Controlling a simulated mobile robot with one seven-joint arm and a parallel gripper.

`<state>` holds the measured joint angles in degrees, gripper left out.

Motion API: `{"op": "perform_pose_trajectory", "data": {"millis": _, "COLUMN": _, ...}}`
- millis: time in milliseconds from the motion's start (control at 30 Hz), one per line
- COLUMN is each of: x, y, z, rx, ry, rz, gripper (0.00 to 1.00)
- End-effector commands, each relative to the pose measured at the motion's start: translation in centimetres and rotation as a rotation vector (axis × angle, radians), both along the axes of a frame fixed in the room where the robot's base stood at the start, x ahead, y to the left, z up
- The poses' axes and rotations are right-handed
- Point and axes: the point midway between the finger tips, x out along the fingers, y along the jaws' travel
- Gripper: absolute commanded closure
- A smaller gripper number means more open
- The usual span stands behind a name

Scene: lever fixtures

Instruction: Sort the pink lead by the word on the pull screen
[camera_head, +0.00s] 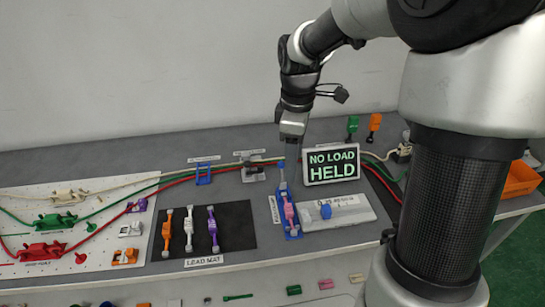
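The pink lead (289,211) lies in a blue fixture (294,235) in the middle of the table. The pull screen (333,165) stands just behind and to the right, and reads "NO LOAD HELD". The dark lead mat (240,222) is to the left, with an orange lead (167,230), a white lead (189,229) and a purple lead (213,229) on it. My gripper (292,160) points down behind the pink lead, left of the screen. Its fingers are small and unclear, so I cannot tell whether they are open or shut.
A white board (20,205) at the left carries red, green and white cables. A grey block with a blue knob (326,211) sits right of the pink lead. A blue stand (203,173) is behind the mat. An orange bin (522,178) is at far right. Small parts lie below the front edge.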

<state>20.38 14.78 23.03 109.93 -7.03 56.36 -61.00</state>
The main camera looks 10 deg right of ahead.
Motion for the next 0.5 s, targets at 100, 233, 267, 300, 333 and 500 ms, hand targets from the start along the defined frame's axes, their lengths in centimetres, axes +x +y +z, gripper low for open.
{"op": "perform_pose_trajectory", "data": {"millis": 100, "x": 0.0, "y": 0.1, "z": -1.6, "rx": 0.004, "ry": 0.009, "rz": 0.016, "gripper": 0.44}}
{"op": "perform_pose_trajectory", "data": {"millis": 233, "x": -0.1, "y": 0.1, "z": -4.3, "rx": 0.003, "ry": 0.011, "rz": 0.015, "gripper": 0.44}}
{"op": "perform_pose_trajectory", "data": {"millis": 267, "x": -0.1, "y": 0.1, "z": -5.0, "rx": 0.003, "ry": 0.010, "rz": 0.015, "gripper": 0.44}}
{"op": "perform_pose_trajectory", "data": {"millis": 300, "x": -0.1, "y": 0.1, "z": -5.9, "rx": 0.003, "ry": 0.011, "rz": 0.015, "gripper": 0.44}}
{"op": "perform_pose_trajectory", "data": {"millis": 333, "x": -0.1, "y": 0.1, "z": -6.6, "rx": 0.003, "ry": 0.011, "rz": 0.014, "gripper": 0.44}}
{"op": "perform_pose_trajectory", "data": {"millis": 500, "x": -0.1, "y": 0.1, "z": -10.1, "rx": 0.003, "ry": 0.010, "rz": 0.013, "gripper": 0.44}}
